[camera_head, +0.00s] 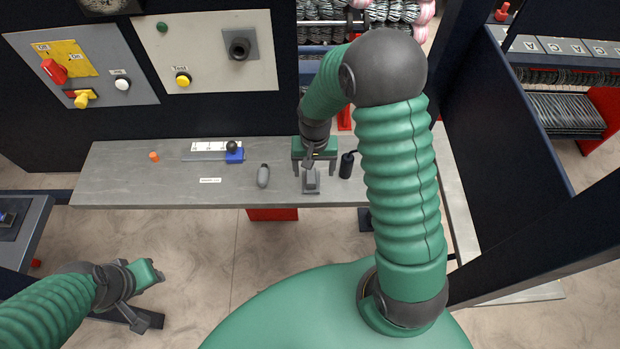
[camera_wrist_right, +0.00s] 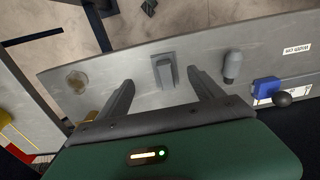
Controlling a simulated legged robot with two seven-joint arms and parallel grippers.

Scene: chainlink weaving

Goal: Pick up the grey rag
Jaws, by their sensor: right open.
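A small grey upright piece on a flat grey base (camera_head: 311,181) stands on the grey shelf (camera_head: 110,180). It is likely the grey rag, but I cannot make out cloth. My right gripper (camera_head: 309,188) is open above it, fingers pointing down. In the right wrist view this grey piece (camera_wrist_right: 164,72) shows beyond and between the two spread, empty fingertips (camera_wrist_right: 160,86). No contact shows. My left gripper (camera_head: 147,295) is off the shelf at lower left, over the floor; its jaw opening is unclear.
A grey rounded bottle-like object (camera_head: 263,176) lies left of the right gripper. A dark cylinder (camera_head: 347,165) stands close on its right. A tan lump (camera_wrist_right: 77,82) lies near the shelf edge.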

